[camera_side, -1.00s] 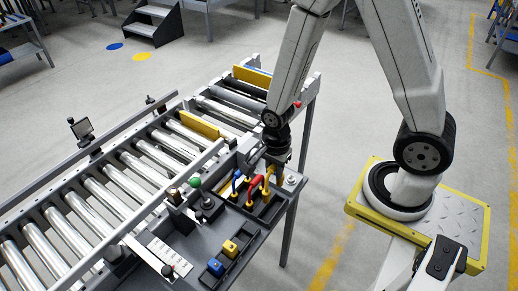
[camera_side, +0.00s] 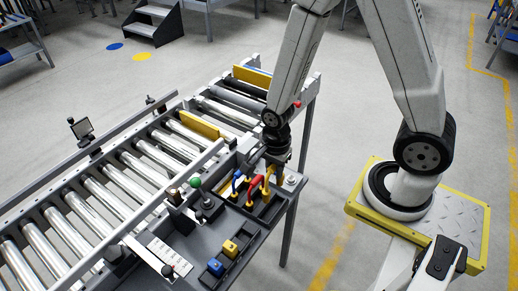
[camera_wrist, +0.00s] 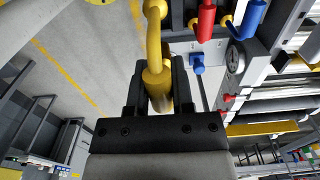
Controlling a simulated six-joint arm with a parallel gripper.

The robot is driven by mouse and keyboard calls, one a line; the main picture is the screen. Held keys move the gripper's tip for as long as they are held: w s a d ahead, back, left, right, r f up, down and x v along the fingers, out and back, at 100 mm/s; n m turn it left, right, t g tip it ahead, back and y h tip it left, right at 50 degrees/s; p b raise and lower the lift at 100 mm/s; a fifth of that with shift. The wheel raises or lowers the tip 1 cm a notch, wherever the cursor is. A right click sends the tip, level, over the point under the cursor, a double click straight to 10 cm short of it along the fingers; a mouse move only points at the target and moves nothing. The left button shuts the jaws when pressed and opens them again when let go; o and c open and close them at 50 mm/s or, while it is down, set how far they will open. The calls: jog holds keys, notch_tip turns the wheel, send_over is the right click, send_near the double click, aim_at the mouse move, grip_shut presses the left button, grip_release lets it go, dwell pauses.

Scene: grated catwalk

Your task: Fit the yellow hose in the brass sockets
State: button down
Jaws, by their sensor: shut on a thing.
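The yellow hose (camera_wrist: 154,45) is a bent tube in the wrist view, with a thicker yellow end (camera_wrist: 157,82) between the jaws. My gripper (camera_wrist: 160,88) is shut on that end. In the side view my gripper (camera_side: 279,156) is low over the far right part of the dark bench panel, and the yellow hose (camera_side: 268,183) shows just below it, beside the red hose (camera_side: 254,187). The brass sockets cannot be made out clearly, and I cannot tell whether either hose end sits in one.
A blue hose (camera_side: 237,182) stands left of the red hose. A green knob (camera_side: 195,183) is further left. Blue (camera_side: 215,267) and yellow (camera_side: 230,247) blocks lie on the front of the panel. A roller conveyor (camera_side: 120,170) runs behind it.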

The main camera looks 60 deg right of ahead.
jog(key=shift+r, duration=0.1)
jog(key=shift+w+r, duration=0.1)
jog(key=shift+r, duration=2.35)
jog(key=w, duration=1.7)
jog(key=shift+f, duration=2.8)
jog(key=shift+f, duration=0.2)
jog(key=shift+f, duration=2.2)
jog(key=shift+f, duration=0.5)
jog(key=shift+f, duration=0.7)
